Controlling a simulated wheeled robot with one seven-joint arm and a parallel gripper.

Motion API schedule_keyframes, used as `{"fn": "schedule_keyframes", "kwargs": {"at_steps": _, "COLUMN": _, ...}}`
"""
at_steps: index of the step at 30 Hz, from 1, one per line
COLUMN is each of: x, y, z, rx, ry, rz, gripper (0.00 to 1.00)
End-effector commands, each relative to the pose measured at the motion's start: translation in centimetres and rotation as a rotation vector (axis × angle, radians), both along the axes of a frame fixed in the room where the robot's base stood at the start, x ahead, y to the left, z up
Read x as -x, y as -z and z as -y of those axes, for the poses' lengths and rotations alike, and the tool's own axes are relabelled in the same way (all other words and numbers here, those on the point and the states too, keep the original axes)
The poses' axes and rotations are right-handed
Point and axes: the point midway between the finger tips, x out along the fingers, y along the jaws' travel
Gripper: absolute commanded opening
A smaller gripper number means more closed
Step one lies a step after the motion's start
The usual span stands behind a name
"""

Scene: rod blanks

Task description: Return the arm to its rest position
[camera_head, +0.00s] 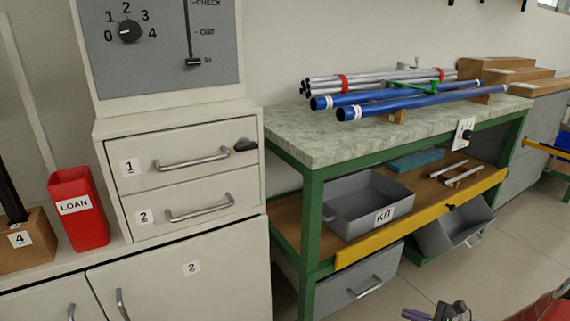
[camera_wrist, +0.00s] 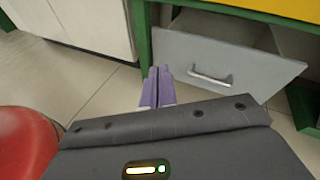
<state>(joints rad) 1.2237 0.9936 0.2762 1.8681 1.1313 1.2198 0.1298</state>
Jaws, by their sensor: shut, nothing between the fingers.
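My gripper (camera_wrist: 157,82) shows in the wrist view with its two purple fingers together and nothing between them. It points toward the floor in front of a grey drawer (camera_wrist: 225,65) under the green-framed bench. In the head view only a small part of my gripper (camera_head: 436,314) shows at the bottom edge, low over the floor and in front of the bench. Most of my arm is out of the head view.
The bench (camera_head: 300,140) carries a bundle of silver rods and blue rods (camera_head: 410,100). Its lower shelf holds a grey KIT bin (camera_head: 365,205). White cabinets (camera_head: 185,270) and a red LOAN bin (camera_head: 78,210) stand left. Floor (camera_head: 500,265) is clear.

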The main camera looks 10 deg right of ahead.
Motion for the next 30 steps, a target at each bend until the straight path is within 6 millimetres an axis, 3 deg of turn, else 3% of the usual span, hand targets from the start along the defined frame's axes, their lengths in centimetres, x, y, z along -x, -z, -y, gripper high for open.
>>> {"fn": "schedule_keyframes", "kwargs": {"at_steps": 5, "x": -0.6, "y": -5.4, "z": -5.4, "rx": 0.235, "ry": -0.262, "rz": -0.007, "gripper": 0.0}}
{"fn": "schedule_keyframes", "kwargs": {"at_steps": 11, "x": 0.9, "y": -11.7, "z": -12.2, "rx": 0.563, "ry": -0.59, "rz": 0.018, "gripper": 0.0}}
{"fn": "schedule_keyframes", "kwargs": {"at_steps": 21, "x": 6.7, "y": -21.0, "z": -20.7, "rx": 1.128, "ry": -1.038, "rz": 0.177, "gripper": 0.0}}
{"fn": "schedule_keyframes", "kwargs": {"at_steps": 30, "x": 13.4, "y": -27.3, "z": -24.7, "rx": 1.615, "ry": -1.282, "rz": 0.439, "gripper": 0.0}}
